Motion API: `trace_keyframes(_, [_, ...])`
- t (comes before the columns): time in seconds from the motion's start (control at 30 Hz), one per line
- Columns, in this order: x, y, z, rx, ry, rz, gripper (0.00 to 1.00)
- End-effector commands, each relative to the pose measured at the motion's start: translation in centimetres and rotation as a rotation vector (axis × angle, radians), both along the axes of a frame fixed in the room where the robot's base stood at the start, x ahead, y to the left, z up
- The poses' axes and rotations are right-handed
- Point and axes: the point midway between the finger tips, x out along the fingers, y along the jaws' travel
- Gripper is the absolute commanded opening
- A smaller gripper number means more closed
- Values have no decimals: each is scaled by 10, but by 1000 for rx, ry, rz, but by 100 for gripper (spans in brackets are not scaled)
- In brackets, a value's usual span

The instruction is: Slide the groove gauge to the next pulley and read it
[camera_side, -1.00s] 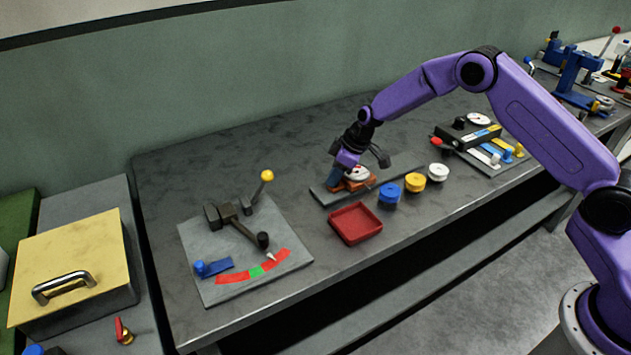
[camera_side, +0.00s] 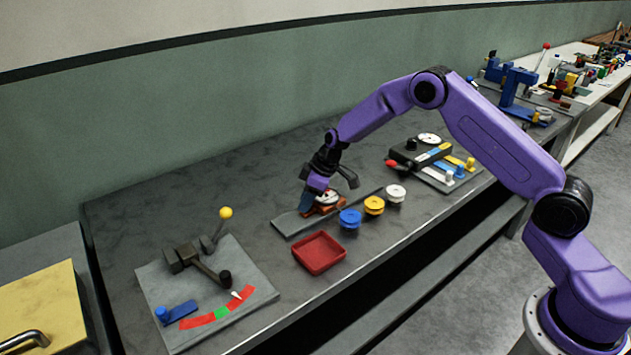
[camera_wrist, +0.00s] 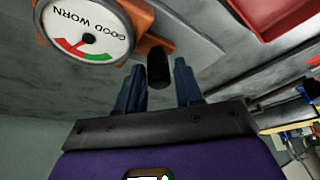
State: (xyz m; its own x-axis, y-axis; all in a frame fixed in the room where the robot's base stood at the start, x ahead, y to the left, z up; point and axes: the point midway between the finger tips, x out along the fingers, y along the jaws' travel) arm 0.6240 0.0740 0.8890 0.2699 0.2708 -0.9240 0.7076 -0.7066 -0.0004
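The groove gauge (camera_side: 325,205) has an orange-brown body and a white dial. It sits on a flat grey rail (camera_side: 290,222), behind the blue pulley (camera_side: 349,219). The yellow pulley (camera_side: 374,205) and white pulley (camera_side: 396,194) stand further right in the same row. In the wrist view the dial (camera_wrist: 84,30) shows upside down, marked GOOD and WORN, with green and red arcs; its needle is hard to make out against the red. My gripper (camera_wrist: 159,78) has its blue fingers apart, either side of the gauge's black knob (camera_wrist: 158,62), with a small gap on the right.
A red tray (camera_side: 319,253) lies in front of the rail. To the left is a grey plate (camera_side: 160,285) with a yellow-knobbed lever and a red-green scale. A black device (camera_side: 421,152) with coloured tabs stands right of the pulleys. The bench behind the rail is clear.

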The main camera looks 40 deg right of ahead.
Motion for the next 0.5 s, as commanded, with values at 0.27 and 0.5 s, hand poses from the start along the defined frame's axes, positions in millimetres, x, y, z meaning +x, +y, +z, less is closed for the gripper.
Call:
trace_keyframes(0.27, [-11, -12, 40, 1, -3, -2, 35])
trace_keyframes(0.5, [-24, -25, 84, 0, -4, -2, 35])
